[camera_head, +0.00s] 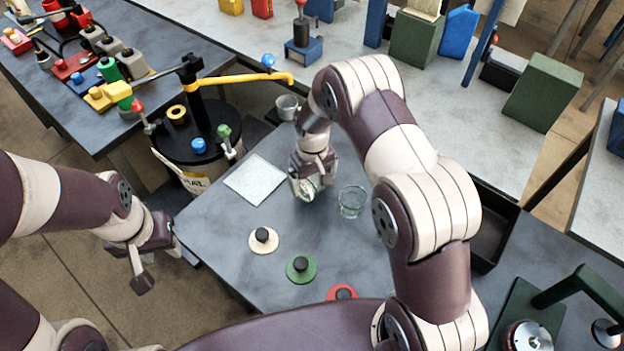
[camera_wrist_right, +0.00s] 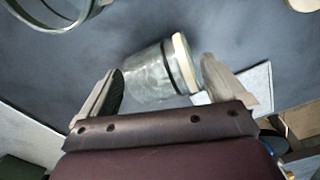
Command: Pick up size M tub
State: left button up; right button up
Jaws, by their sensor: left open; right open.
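A clear glass tub (camera_wrist_right: 150,75) with a cream rim and a dark band lies between the fingers of my right gripper (camera_wrist_right: 165,88) in the right wrist view. It looks tipped on its side there. In the head view the tub (camera_head: 308,190) is partly hidden by my right gripper (camera_head: 313,184), which is low over the table. The fingers are open around it, with a gap showing. A second clear glass tub (camera_head: 351,201) stands just right of it; its green rim (camera_wrist_right: 62,18) shows in the right wrist view. No size marks are readable. My left gripper (camera_head: 158,265) is open and empty, off the table's left edge.
Cream (camera_head: 263,240), green (camera_head: 300,269) and red (camera_head: 341,292) lids with black knobs lie in front. A pale square mat (camera_head: 255,179) lies left of the tub. A small metal cup (camera_head: 287,107) and a black drum (camera_head: 190,140) with a yellow-handled pump stand behind.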

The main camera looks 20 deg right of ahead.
aim_at(317, 180)
jog(key=f, duration=0.1)
jog(key=w+d+f, duration=0.1)
jog(key=shift+w+d+f, duration=0.25)
jog(key=shift+f, duration=0.15)
jog(key=shift+s, duration=0.15)
jog(key=shift+s+a+r, duration=0.2)
jog(key=shift+a, duration=0.1)
jog(key=shift+a+r, duration=0.1)
jog(key=shift+a, duration=0.05)
jog(key=c, duration=0.3)
jog(key=shift+w, duration=0.1)
jog(key=c, duration=0.5)
jog(key=shift+d, duration=0.2)
jog(key=shift+c, duration=0.8)
pick_arm(q)
jog(key=shift+w+d+r, duration=0.25)
jog(key=shift+w+d, duration=0.3)
jog(key=shift+d, duration=0.05)
